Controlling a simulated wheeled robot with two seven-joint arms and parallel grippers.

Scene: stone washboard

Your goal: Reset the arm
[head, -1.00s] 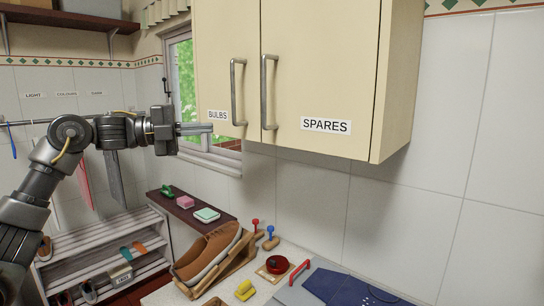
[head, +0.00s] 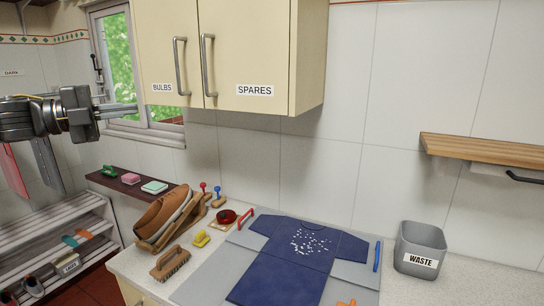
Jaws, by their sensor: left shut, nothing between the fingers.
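My left gripper (head: 119,111) reaches in from the left edge, raised in front of the window and to the left of the wall cabinet (head: 232,45). Its fingers are shut and empty, pointing right toward the cabinet's left side, apart from it. The cabinet has two closed cream doors labelled BULBS and SPARES with metal handles. My right gripper is out of the picture.
Below is a counter with a blue shirt (head: 291,262) on a grey board, a brown shoe (head: 162,214) on a wooden stand, a brush (head: 170,263) and a grey WASTE bin (head: 420,249). A wooden shelf (head: 485,149) is at right. A slatted shoe rack (head: 50,245) stands lower left.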

